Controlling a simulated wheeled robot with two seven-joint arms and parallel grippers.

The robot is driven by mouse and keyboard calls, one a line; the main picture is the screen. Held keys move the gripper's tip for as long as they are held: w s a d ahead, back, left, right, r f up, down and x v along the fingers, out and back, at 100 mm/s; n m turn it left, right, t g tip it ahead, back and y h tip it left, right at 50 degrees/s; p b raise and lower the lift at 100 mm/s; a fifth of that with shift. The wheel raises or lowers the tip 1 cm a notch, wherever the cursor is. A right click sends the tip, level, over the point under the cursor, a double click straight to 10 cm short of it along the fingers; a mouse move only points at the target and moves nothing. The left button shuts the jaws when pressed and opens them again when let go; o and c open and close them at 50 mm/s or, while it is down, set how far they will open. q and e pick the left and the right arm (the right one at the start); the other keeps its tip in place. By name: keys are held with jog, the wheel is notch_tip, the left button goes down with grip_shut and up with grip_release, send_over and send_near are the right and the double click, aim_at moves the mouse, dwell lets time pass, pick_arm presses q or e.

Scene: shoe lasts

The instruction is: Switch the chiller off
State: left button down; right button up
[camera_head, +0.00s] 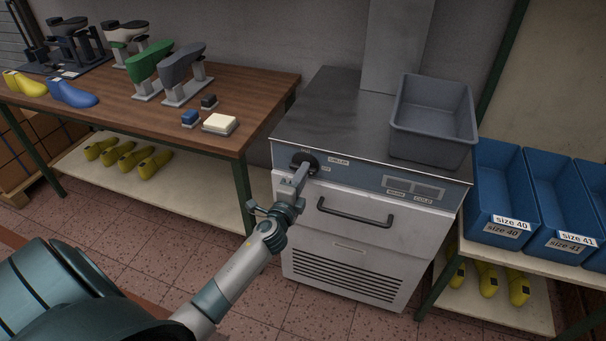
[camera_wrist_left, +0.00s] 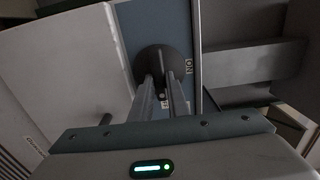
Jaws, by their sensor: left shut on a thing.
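The chiller (camera_head: 345,262) is a white cabinet with a steel top and a blue-grey control strip along its upper front. A dark round knob (camera_head: 305,161) sits at the left end of that strip. My left gripper (camera_head: 301,174) reaches up to the knob and is shut on it. In the left wrist view the knob (camera_wrist_left: 155,62) shows between and behind the two fingers (camera_wrist_left: 166,92), with an "ON" label beside it. The fingers hide part of the knob, so its exact setting is unclear. My right gripper is not in view.
A grey bin (camera_head: 433,120) stands on the chiller top. A dark handle (camera_head: 355,213) crosses the chiller front below the strip. A wooden table (camera_head: 255,100) with shoe lasts and stands is at left. Blue size-labelled crates (camera_head: 497,205) are at right. The tiled floor in front is clear.

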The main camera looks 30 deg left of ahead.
pick_arm(q)
jog(key=c, duration=1.7)
grip_release()
jog(key=shift+s+d, duration=0.1)
jog(key=shift+s, duration=0.05)
